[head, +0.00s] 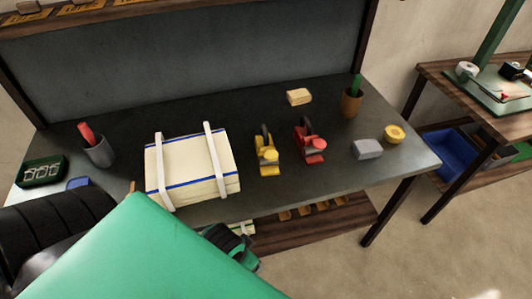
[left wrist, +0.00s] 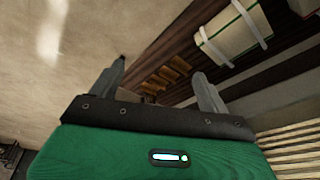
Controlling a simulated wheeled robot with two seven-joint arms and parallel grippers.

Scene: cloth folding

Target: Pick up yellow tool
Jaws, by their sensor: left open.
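The yellow tool (head: 267,158) stands on the dark workbench, right of a strapped cream bundle and just left of a similar red tool (head: 312,145). It has a dark upper part. My left arm crosses the lower left of the head view, in front of the bench, and its fingertips cannot be made out there. In the left wrist view my left gripper (left wrist: 160,68) is open, with nothing between its fingers. The yellow tool does not show in that view. My right gripper is in neither view.
The cream bundle (head: 190,175) with white straps sits beside the yellow tool. A grey block (head: 367,149), yellow roll (head: 395,134), wooden block (head: 299,97) and brown pot (head: 351,103) are to the right. A grey cup (head: 99,152) and green tray (head: 41,171) stand left.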

